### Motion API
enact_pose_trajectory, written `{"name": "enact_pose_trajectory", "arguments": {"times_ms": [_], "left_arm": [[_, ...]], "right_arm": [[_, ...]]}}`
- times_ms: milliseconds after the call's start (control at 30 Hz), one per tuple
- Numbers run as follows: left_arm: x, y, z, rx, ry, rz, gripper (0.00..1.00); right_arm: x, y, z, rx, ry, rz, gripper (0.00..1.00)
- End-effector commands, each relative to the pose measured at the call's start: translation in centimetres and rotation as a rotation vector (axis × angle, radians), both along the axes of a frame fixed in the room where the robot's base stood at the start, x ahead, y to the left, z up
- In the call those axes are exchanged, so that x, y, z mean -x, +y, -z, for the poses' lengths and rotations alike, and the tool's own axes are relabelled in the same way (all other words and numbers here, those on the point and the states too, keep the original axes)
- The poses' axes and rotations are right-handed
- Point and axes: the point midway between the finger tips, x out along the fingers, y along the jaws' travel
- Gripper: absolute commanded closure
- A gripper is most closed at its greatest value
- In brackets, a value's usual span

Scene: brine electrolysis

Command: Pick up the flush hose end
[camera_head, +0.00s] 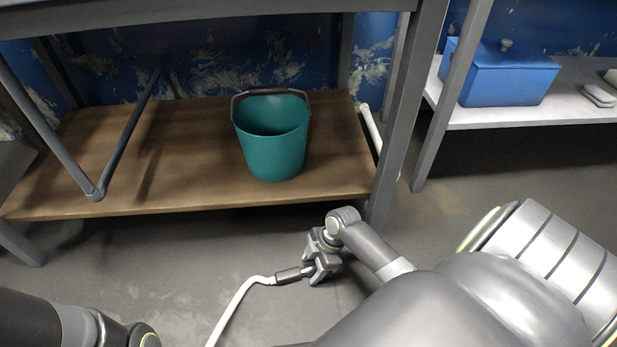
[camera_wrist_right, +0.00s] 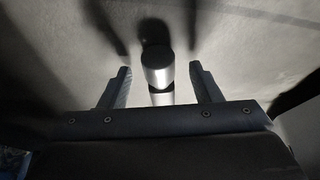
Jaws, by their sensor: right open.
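The flush hose end (camera_head: 289,276) is a dark, cylindrical fitting on a white hose (camera_head: 236,304), low over the grey floor in the head view. My right gripper (camera_head: 318,262) is at the fitting's right end. In the right wrist view, a shiny metallic cylinder, the hose end (camera_wrist_right: 157,68), stands between the two spread fingers, with a visible gap on each side. The fingers are open and not closed on it. Part of my left arm shows at the bottom left of the head view; its gripper is out of frame.
A grey-framed table with a brown lower shelf (camera_head: 190,200) stands just beyond my right gripper. A green bucket (camera_head: 275,150) is on that shelf. A table leg (camera_head: 385,180) rises close to my right wrist. A blue box (camera_head: 510,80) sits on a white shelf (camera_head: 560,118) at right.

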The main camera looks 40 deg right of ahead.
Motion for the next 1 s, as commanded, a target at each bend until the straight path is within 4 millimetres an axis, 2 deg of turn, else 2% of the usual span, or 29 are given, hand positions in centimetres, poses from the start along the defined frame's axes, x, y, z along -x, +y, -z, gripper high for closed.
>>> {"name": "enact_pose_trajectory", "arguments": {"times_ms": [67,333,700,767,1000], "left_arm": [[-0.08,-0.02,0.72,0.004,0.007,0.007,1.00],[0.11,-0.06,0.24,0.011,0.001,0.023,1.00],[0.09,-0.06,0.32,0.009,0.001,0.020,1.00],[0.08,-0.05,0.33,0.010,0.001,0.019,1.00],[0.05,-0.04,0.24,0.010,0.002,0.018,1.00]], "right_arm": [[-0.12,0.30,0.91,-0.001,0.000,0.000,0.42],[-0.15,0.35,0.81,0.000,0.000,0.000,0.42],[-0.13,0.33,0.81,0.000,0.000,0.000,0.91],[-0.15,0.34,0.79,0.000,0.000,-0.001,0.97],[-0.15,0.33,0.65,0.000,-0.001,-0.001,0.97]]}}
